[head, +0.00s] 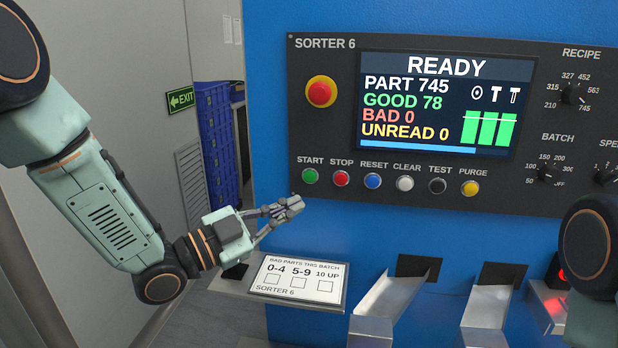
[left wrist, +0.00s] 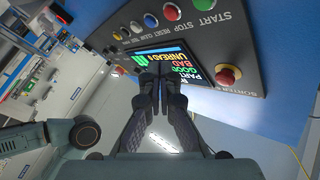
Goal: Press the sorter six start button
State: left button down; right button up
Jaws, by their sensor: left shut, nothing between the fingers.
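The sorter six panel (head: 325,130) is dark, on a blue machine, and its screen (head: 440,105) reads READY. The green start button (head: 310,176) is leftmost in the row of buttons under the screen. It also shows in the left wrist view (left wrist: 204,4) at the top edge. My left gripper (head: 298,203) is shut and empty, a little below and left of the start button in the head view. In the left wrist view its fingers (left wrist: 158,82) are together in front of the screen. I cannot tell the gap between fingertips and panel. My right gripper is not in view.
Beside start are the red stop button (head: 341,178) and the blue reset button (head: 373,181). A red emergency knob (head: 320,92) sits above. A tally card (head: 297,279) lies on a shelf below the gripper. Metal chutes (head: 393,294) stand at the lower right.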

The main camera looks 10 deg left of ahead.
aim_at(310, 176)
pick_arm(q)
jog(key=w+b, duration=0.2)
jog(key=w, duration=0.7)
jog(key=shift+d, duration=0.25)
jog(key=shift+s+a, duration=0.1)
jog(key=shift+a, duration=0.05)
jog(key=shift+d+f, duration=0.1)
jog(key=shift+d, duration=0.1)
jog(key=shift+a, duration=0.15)
dwell(0.5)
jog(key=shift+w, duration=0.5)
